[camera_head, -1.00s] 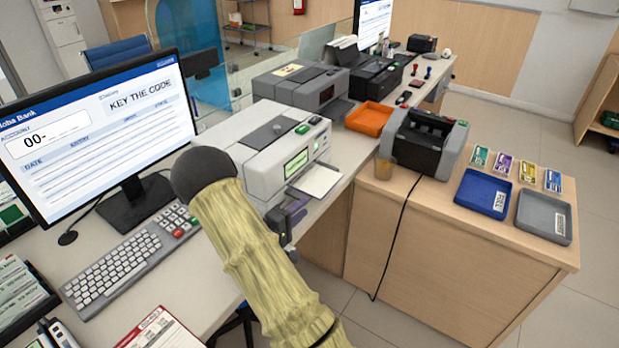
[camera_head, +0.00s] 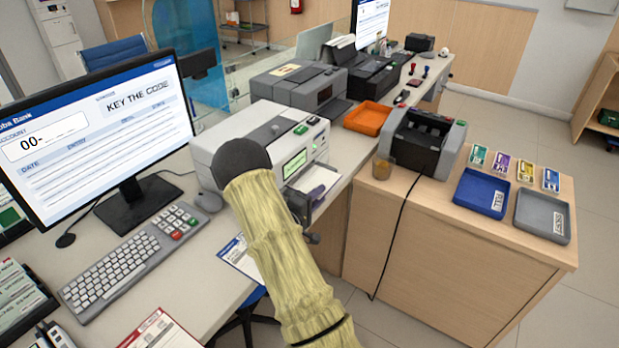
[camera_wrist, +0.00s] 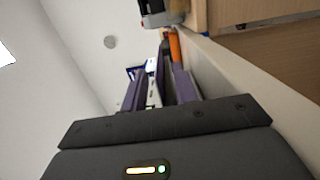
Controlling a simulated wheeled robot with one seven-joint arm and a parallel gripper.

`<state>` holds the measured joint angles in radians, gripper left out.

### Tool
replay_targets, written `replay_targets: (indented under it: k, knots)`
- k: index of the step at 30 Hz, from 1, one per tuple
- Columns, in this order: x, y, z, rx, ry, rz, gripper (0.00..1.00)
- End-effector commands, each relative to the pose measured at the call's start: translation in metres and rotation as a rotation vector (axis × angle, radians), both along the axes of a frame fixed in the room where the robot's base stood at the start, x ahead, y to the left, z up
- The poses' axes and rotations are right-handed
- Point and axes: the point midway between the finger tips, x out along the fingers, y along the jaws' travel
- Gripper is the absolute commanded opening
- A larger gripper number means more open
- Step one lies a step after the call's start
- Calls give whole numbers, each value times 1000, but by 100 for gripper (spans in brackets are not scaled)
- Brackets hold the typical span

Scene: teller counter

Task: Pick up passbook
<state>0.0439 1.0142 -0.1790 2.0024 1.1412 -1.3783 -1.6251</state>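A pale booklet or sheet, which looks like the passbook (camera_head: 317,176), sticks out of the front slot of the white printer (camera_head: 262,140), below its green screen. My gripper (camera_head: 318,192) is at the printer's front, just below and beside this item; my arm hides part of the gripper. In the wrist view, the two purple-grey fingers (camera_wrist: 160,88) stand apart, with a narrow pale shape between them. I cannot tell whether that shape is the passbook or whether the fingers touch it.
A monitor (camera_head: 95,140) and keyboard (camera_head: 128,262) stand at the left. A blue-headed paper (camera_head: 240,256) lies at the counter edge. An orange tray (camera_head: 368,118) and a banknote counter (camera_head: 424,140) are right of the printer.

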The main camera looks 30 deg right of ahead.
Motion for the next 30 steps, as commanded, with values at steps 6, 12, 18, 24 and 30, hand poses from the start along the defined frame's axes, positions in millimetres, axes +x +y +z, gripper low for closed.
replay_targets:
  k: [6,12,18,24,30]
  knots:
    - [2,-11,0,0,1,-2,29]
    - [1,-13,0,0,1,-6,29]
    - [0,-13,0,0,1,-7,29]
    - [1,-12,0,0,1,-6,0]
    - [1,-11,0,-1,1,-4,0]
